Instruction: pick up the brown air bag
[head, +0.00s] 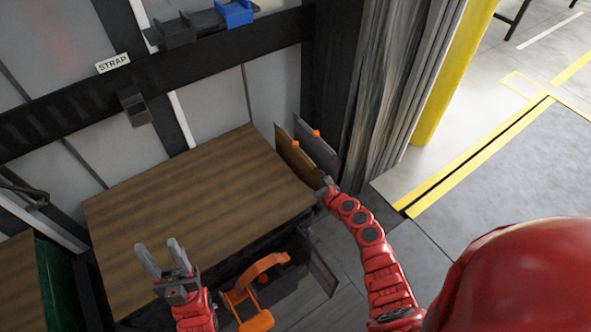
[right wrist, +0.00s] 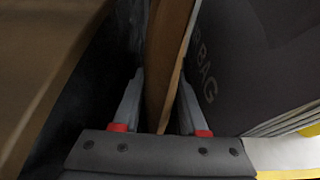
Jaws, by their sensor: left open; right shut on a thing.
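The brown air bag (head: 298,165) stands on edge at the right side of the wooden-topped bench, with an orange valve at its top. My right gripper (head: 326,186) is shut on its near edge. In the right wrist view the brown bag (right wrist: 166,75) runs between the two fingers of my right gripper (right wrist: 160,110). A dark grey air bag (head: 318,145), also with an orange valve, stands just beside it. My left gripper (head: 160,258) is open and empty over the front left of the bench top.
The wooden bench top (head: 200,190) is clear. An orange tool (head: 262,275) stands at its front edge. A black rail with a STRAP label (head: 113,63) runs behind. A grey curtain (head: 395,90) and yellow post (head: 450,80) stand to the right.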

